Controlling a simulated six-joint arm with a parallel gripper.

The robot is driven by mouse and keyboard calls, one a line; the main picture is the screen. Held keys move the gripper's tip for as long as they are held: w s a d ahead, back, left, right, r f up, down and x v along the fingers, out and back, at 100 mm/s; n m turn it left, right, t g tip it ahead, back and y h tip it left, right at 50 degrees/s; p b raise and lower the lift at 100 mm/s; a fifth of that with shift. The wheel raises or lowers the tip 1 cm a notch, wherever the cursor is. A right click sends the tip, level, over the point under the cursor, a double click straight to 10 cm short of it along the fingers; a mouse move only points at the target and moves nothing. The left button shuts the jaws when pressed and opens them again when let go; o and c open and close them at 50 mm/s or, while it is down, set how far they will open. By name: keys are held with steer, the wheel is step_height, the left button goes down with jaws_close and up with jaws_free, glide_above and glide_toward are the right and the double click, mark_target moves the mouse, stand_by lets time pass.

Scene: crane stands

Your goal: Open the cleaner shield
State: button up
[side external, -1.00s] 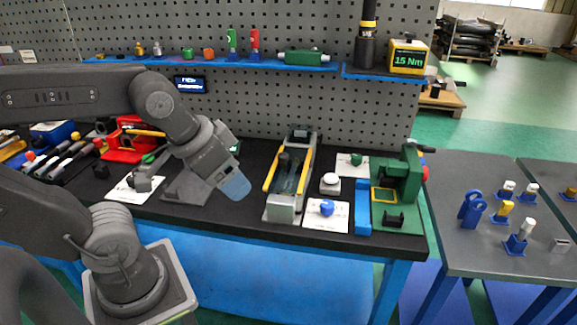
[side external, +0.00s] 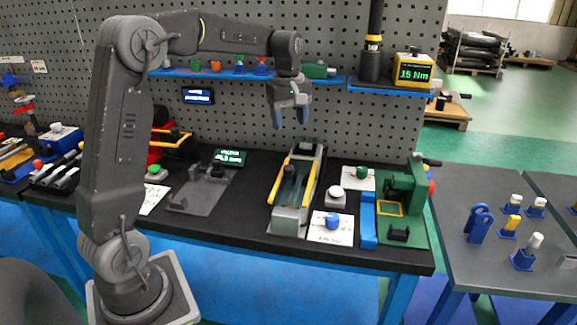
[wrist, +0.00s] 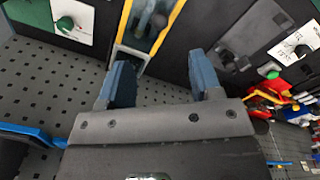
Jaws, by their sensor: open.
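The cleaner (side external: 293,222) appears to be the long grey unit with yellow side rails on the black bench. Its dark, see-through shield (side external: 293,185) lies between the rails and looks closed, though I cannot tell for certain. My gripper (side external: 290,117) points down, raised above the bench around the cleaner's far end, touching nothing. Its two blue fingers are apart and empty. In the wrist view, my gripper (wrist: 158,78) shows the open fingers with the cleaner's end and yellow rail (wrist: 167,30) beyond them.
A green press-like fixture (side external: 415,190), a blue block (side external: 368,222) and knobs on white plates stand right of the cleaner. A grey plate fixture (side external: 200,192) lies left. The perforated wall and blue shelf (side external: 230,73) are behind my gripper.

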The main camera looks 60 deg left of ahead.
mark_target(288, 166)
steer(key=shift+n+g, duration=0.3)
steer(key=shift+n, duration=0.6)
steer(key=a+f, duration=0.1)
steer(key=f, duration=0.4)
steer(key=w+a+f, duration=0.1)
steer(key=f, duration=0.9)
steer(key=shift+w+a+f, duration=0.25)
steer(key=shift+a+f, duration=0.05)
steer(key=shift+a, duration=0.1)
steer(key=shift+c, duration=0.3)
steer(key=shift+r, duration=0.1)
jaws_close()
